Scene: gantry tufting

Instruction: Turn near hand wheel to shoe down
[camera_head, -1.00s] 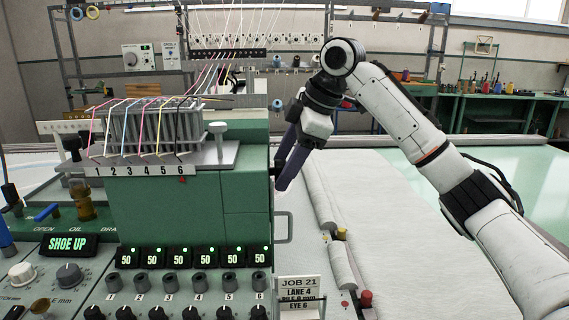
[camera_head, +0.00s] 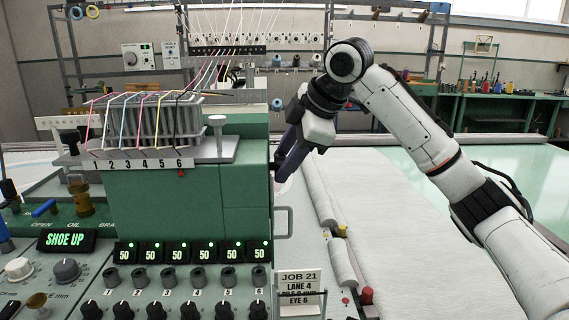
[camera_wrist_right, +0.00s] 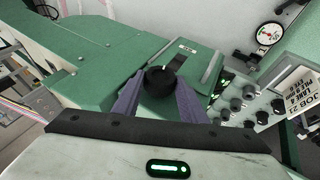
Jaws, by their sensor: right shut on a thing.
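My right gripper (camera_head: 282,176) reaches in from the right to the right side of the green machine head (camera_head: 240,185). In the right wrist view its two purple-grey fingers close on the sides of a round black hand wheel (camera_wrist_right: 160,82). A light mark shows at the wheel's upper edge. The wheel stands against the green housing; in the head view it is hidden behind the machine's edge. The display (camera_head: 66,239) on the left panel reads SHOE UP in green. My left gripper is not in view.
Numbered knobs (camera_head: 198,277) line the front panel under displays reading 50. A job card (camera_head: 300,287) stands at the panel's right. White cloth (camera_head: 415,220) lies right of the machine. A dial gauge (camera_wrist_right: 270,33) shows in the right wrist view.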

